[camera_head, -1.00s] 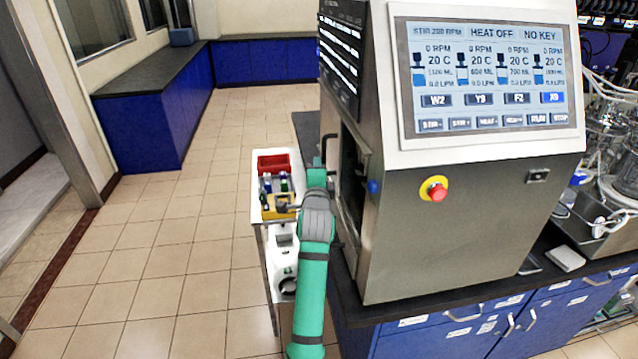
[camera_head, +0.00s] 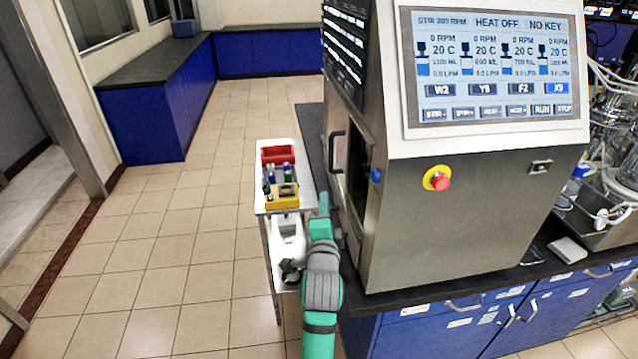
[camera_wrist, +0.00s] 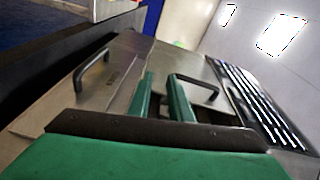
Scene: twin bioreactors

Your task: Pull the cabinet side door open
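The steel cabinet (camera_head: 455,225) stands on the counter, with its side face turned left. A dark bar handle (camera_head: 337,152) is on that side, with a dark gap beside it toward the front edge, so the side door looks ajar. In the wrist view this handle (camera_wrist: 200,88) is at the right, just past my right finger, and a second bar handle (camera_wrist: 92,70) is at the left on a steel panel. My gripper (camera_wrist: 162,90) is open and empty, its green fingers apart. In the head view my gripper (camera_head: 321,205) is below the handle, apart from it.
A white cart (camera_head: 262,205) with a red bin (camera_head: 275,154), bottles and a yellow box (camera_head: 283,197) stands close to the left of my gripper. The dark counter edge (camera_head: 312,130) runs beside the cabinet. Tiled floor (camera_head: 165,250) is free at the left.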

